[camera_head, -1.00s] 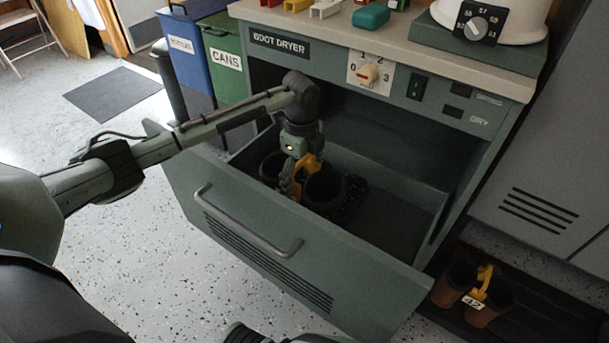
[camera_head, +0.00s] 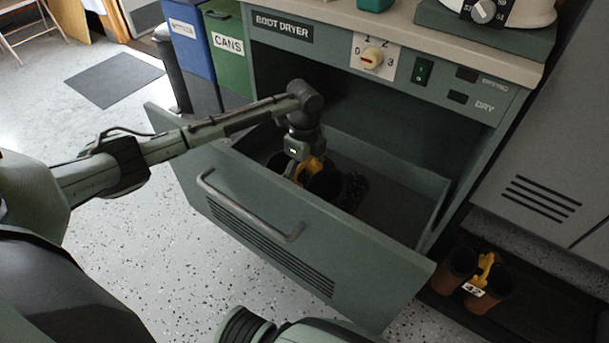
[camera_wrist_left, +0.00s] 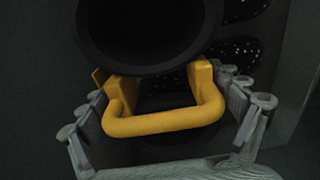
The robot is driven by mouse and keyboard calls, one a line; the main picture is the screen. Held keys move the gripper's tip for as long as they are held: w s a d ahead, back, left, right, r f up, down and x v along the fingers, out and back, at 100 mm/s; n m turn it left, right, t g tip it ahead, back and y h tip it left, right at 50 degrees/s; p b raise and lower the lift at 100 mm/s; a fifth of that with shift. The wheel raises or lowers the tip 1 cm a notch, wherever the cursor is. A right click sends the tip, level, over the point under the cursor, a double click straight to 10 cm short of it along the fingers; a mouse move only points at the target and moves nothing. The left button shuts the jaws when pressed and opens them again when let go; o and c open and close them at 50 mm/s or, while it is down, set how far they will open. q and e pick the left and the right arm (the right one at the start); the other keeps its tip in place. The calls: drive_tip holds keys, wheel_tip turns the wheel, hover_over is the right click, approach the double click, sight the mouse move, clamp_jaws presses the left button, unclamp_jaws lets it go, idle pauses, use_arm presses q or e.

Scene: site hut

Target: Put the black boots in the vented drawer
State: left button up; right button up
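The black boots (camera_head: 325,186) stand as a pair inside the pulled-out vented drawer (camera_head: 230,225), toward its left end. A yellow handle (camera_wrist_left: 165,122) joins them. My left gripper (camera_head: 301,172) reaches down into the drawer from above. In the left wrist view its fingers lie close against both sides of the handle, and one dark boot opening (camera_wrist_left: 145,30) shows beyond it. The gripper looks shut on the handle. The boots' soles are hidden, so I cannot tell whether they touch the drawer floor. My right gripper is not in view.
The drawer's right half is empty, with dark speckled patches (camera_head: 354,190) beside the boots. Brown boots (camera_head: 462,262) with a yellow tagged handle stand on a dark tray at the lower right. The boot dryer cabinet (camera_head: 440,72) overhangs the drawer's back. Bins (camera_head: 228,60) stand left.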

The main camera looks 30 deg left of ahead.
use_arm(q)
drive_tip(key=shift+o, duration=0.2)
wheel_tip(320, 180, up, 12)
drive_tip(key=shift+f+p, duration=0.15)
drive_tip(key=shift+p, duration=0.35)
drive_tip(key=shift+r, duration=0.3)
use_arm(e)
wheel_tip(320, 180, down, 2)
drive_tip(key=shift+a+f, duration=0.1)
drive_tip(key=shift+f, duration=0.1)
